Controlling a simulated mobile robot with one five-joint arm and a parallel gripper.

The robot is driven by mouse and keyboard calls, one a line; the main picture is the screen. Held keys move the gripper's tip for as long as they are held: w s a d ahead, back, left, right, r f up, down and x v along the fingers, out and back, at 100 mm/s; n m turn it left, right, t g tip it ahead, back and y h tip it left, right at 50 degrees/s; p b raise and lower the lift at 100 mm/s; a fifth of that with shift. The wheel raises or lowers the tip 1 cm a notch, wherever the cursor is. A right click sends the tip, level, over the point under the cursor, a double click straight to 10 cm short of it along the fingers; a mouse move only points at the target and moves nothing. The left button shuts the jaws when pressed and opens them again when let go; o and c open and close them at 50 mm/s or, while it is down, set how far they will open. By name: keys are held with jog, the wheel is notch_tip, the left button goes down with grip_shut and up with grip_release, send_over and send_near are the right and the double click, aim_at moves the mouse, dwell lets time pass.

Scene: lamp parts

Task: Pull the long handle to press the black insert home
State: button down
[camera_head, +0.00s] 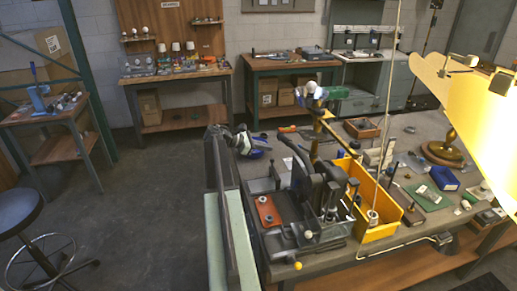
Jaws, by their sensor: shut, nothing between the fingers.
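A black press-like mechanism (307,188) stands on the near bench, with a thin dark bar slanting up to the left from it. A short rod with a yellow knob (297,265) sticks out at the bench's near edge; I cannot tell whether it belongs to the mechanism. A clear-sided box (328,228) stands in front. I cannot single out the black insert or how it is seated. I cannot make out my gripper anywhere in view.
A yellow bin (377,232) stands right of the mechanism, and a red plate (266,211) left of it. A brass stem (322,130) rises behind. A lit lamp shade (465,105) fills the right. A stool (38,240) stands left; the floor between is clear.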

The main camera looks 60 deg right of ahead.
jog(key=s+r+p, duration=0.1)
jog(key=s+d+r+p, duration=0.1)
jog(key=p, duration=0.1)
jog(key=shift+s+d+r, duration=0.3)
jog(key=shift+s+r, duration=0.05)
